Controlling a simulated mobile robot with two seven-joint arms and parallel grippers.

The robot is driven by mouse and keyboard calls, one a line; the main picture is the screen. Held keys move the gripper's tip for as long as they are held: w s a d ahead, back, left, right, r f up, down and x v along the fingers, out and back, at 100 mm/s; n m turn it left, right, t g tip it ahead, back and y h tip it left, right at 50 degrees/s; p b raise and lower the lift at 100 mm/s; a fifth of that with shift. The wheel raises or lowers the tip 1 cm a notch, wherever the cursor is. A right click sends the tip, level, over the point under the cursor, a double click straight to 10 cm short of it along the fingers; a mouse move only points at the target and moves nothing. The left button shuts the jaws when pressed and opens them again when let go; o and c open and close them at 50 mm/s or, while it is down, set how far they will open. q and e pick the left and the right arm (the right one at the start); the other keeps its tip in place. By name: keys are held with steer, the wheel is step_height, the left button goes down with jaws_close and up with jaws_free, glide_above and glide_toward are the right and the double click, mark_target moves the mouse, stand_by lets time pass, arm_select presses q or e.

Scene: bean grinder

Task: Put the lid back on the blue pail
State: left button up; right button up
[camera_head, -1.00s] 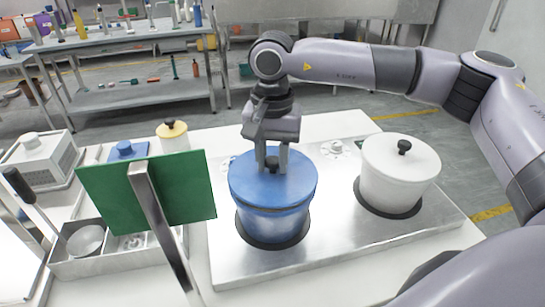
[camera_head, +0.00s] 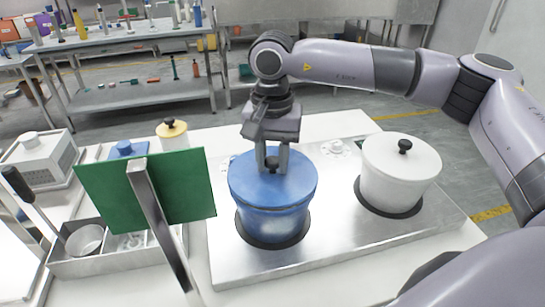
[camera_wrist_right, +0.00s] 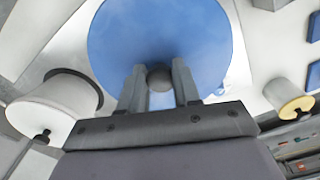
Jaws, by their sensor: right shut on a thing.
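The blue pail (camera_head: 273,222) stands upright in a dark round opening of the metal counter plate. Its blue lid (camera_head: 300,185) sits level over the pail's mouth; I see no gap along the front rim. My right gripper (camera_head: 272,164) comes down from above with its fingers closed on the lid's dark knob. In the right wrist view the blue lid (camera_wrist_right: 160,40) fills the upper middle, and the knob (camera_wrist_right: 159,77) is between the fingers of my right gripper (camera_wrist_right: 159,80). The pail's far side is hidden by the lid. My left gripper is not in view.
A white pail (camera_head: 398,178) with a lid and black knob stands to the right in the plate (camera_head: 330,247). A green board (camera_head: 150,192) on a metal post stands at the left front. Behind it is a yellow-lidded container (camera_head: 172,132). A steel tray (camera_head: 95,265) lies at left.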

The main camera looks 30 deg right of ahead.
stand_by(0.4)
steer(key=o, duration=1.6)
steer(key=shift+r, duration=0.1)
steer(key=shift+r+p, duration=2.2)
steer(key=shift+r, duration=1.15)
jaws_close()
